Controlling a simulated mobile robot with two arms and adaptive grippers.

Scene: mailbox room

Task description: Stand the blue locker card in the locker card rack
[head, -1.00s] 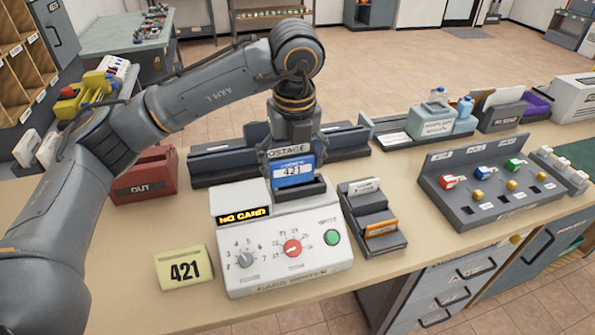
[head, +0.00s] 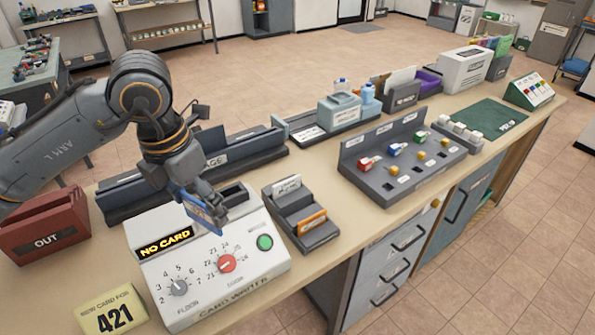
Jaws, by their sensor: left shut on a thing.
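The blue locker card (head: 197,212) is in my left gripper (head: 207,204), which is shut on it. A small grey stepped rack (head: 322,236), which looks like the locker card rack, stands just right of the card writer. It holds a white card at its back and an orange card at its front, with a bare step between. My right gripper is not in view.
The card writer's display (head: 165,243) reads NO CARD. A red OUT tray (head: 46,226) and a yellow 421 sign (head: 112,310) are at left. Long dark holders (head: 245,150) stand behind the writer. A grey key panel (head: 400,165) is right of the rack.

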